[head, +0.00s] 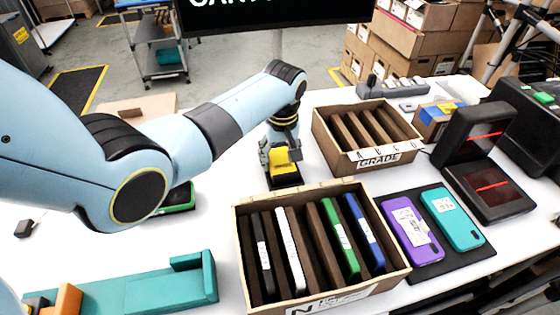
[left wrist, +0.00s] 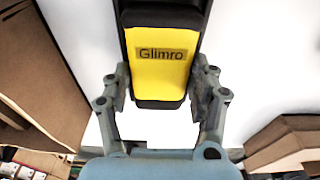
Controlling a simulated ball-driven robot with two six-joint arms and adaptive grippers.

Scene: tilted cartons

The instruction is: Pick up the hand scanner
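The hand scanner (head: 281,160) is yellow and black and stands on the white table behind the front carton in the head view. In the left wrist view, the yellow and black body (left wrist: 158,75) with the label "Glimro" lies between my fingers. My left gripper (head: 281,145) comes down on it from above. In the left wrist view, the finger pads of my left gripper (left wrist: 161,90) sit against both sides of the yellow part and look shut on it. The scanner's far end is cut off in that view. My right gripper is not in view.
A tilted carton (head: 318,297) with several upright phones stands in front of the scanner. Another carton (head: 375,158), marked GRADE, stands to its right. Purple (head: 411,228) and teal (head: 453,219) phones lie on a dark mat. A teal holder (head: 140,290) lies front left.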

